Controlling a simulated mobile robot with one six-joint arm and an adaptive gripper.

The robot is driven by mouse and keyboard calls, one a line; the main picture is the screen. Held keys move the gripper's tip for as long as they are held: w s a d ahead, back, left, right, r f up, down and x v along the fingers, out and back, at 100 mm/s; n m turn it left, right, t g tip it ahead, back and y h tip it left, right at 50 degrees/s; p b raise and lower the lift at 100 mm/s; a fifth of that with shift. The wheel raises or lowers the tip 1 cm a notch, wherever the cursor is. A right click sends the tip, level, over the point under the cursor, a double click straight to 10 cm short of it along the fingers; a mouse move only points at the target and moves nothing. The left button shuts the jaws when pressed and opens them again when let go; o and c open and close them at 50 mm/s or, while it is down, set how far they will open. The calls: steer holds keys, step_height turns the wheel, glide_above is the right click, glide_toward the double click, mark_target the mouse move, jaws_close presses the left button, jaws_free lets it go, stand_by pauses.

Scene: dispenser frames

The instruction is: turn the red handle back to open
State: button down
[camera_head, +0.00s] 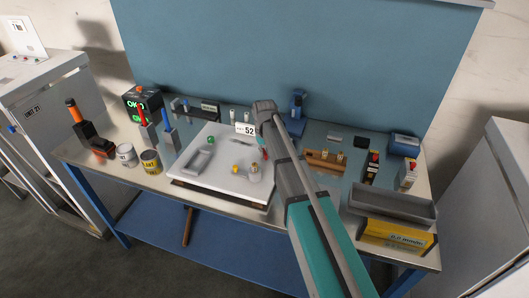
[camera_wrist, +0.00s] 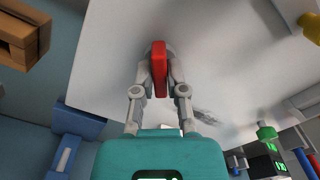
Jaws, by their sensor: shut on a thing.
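The red handle (camera_wrist: 159,58) stands up from the white board (camera_wrist: 110,75) in the wrist view. My gripper (camera_wrist: 160,82) has one finger on each side of the handle and is shut on it. In the head view my arm covers most of the gripper; a small bit of the red handle (camera_head: 264,155) shows beside the arm. The white board (camera_head: 205,182) lies on the bench there. The handle's base is hidden by the handle and fingers.
On the board are a grey tray (camera_head: 198,161), a green knob (camera_head: 211,140) and small yellow-topped parts (camera_head: 254,173). A wooden block (camera_head: 325,160) stands right of my arm. A grey bin (camera_head: 393,203) is at the front right. Two cans (camera_head: 150,161) stand left of the board.

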steer(key=m, duration=0.4)
steer(key=shift+m, duration=1.7)
steer(key=c, duration=0.7)
jaws_free()
steer(key=shift+n, duration=0.5)
